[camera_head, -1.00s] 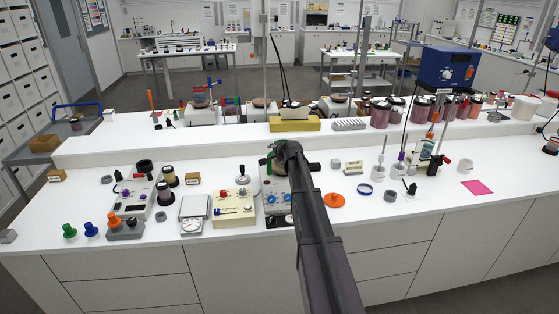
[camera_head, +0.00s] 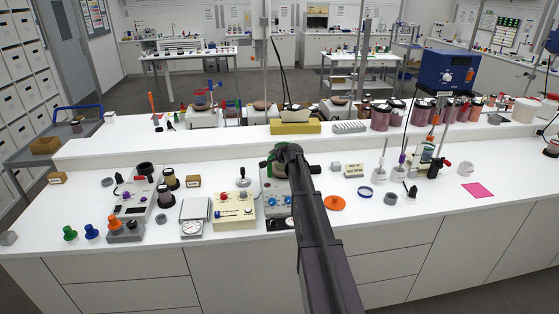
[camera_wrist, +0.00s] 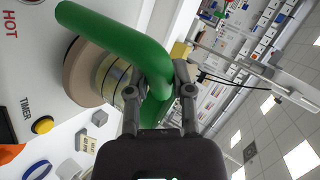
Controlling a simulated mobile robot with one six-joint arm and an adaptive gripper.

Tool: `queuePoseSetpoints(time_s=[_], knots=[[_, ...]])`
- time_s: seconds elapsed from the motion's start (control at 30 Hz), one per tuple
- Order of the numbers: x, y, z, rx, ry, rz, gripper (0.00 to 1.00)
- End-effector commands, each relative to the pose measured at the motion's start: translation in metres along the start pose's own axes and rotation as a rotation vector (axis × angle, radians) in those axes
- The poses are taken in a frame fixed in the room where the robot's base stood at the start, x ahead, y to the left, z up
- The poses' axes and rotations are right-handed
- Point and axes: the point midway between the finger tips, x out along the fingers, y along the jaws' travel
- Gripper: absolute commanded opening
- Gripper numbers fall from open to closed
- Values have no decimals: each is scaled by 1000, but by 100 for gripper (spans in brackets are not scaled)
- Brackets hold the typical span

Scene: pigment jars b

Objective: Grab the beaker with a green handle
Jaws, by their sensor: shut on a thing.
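The green handle (camera_wrist: 150,62) is a thick bent bar that fills the upper middle of the wrist view. In the head view a bit of green (camera_head: 270,164) shows just left of my gripper (camera_head: 284,152), above the hot plate (camera_head: 278,200). My arm hides most of the beaker there. I cannot tell whether the beaker touches the plate.
A cream control box (camera_head: 234,209) stands close on the left. An orange disc (camera_head: 334,203) and a small labelled block (camera_head: 353,171) lie to the right. A raised shelf with a yellow block (camera_head: 295,128) runs behind.

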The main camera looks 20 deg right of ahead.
Motion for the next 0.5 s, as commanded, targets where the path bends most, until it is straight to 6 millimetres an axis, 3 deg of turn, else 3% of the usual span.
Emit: queuePoseSetpoints(time_s=[0.5], knots=[[-6,-10,-3,0,0,0,0]])
